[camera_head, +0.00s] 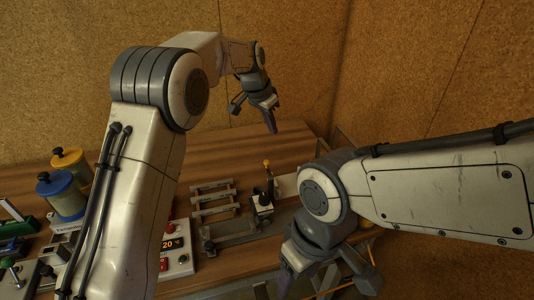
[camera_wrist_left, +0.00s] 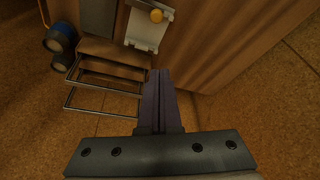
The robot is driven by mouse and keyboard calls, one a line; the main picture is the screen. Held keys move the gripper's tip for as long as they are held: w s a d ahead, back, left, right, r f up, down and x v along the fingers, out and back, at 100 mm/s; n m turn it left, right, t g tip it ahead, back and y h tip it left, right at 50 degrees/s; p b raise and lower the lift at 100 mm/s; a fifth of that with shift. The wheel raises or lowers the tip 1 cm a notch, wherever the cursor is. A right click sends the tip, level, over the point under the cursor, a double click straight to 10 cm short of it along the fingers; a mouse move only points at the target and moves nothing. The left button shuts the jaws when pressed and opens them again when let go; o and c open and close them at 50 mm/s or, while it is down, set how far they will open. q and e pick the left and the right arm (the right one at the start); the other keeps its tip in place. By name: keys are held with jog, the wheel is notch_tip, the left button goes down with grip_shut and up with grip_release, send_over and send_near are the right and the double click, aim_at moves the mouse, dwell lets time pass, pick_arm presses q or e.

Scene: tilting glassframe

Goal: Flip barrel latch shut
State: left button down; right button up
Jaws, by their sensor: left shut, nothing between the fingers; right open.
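I cannot tell for certain which fitting is the barrel latch. A small lever with a yellow knob (camera_head: 266,163) stands beside a pale plate (camera_head: 286,186) near the table's right end. The knob also shows in the left wrist view (camera_wrist_left: 156,15), against a white plate (camera_wrist_left: 144,30). My left gripper (camera_head: 270,122) is shut and empty, pointing down above and behind the knob, clear of it. Its closed dark fingers also show in the left wrist view (camera_wrist_left: 158,100). My right gripper (camera_head: 318,282) is low at the front right, open, partly hidden by its own wrist.
A metal rack (camera_head: 214,193) with several bars sits left of the lever, beside a small black-and-white block (camera_head: 262,203). A control box (camera_head: 177,248) with red buttons, a blue-lidded jar (camera_head: 62,195) and a yellow-lidded jar (camera_head: 70,162) stand left. Cork walls close the back.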

pick_arm(q)
jog(key=p, duration=0.4)
send_over(269, 170)
jog(key=w, duration=0.2)
notch_tip(269, 170, down, 10)
jog(key=shift+d, duration=0.15)
jog(key=shift+f, duration=0.1)
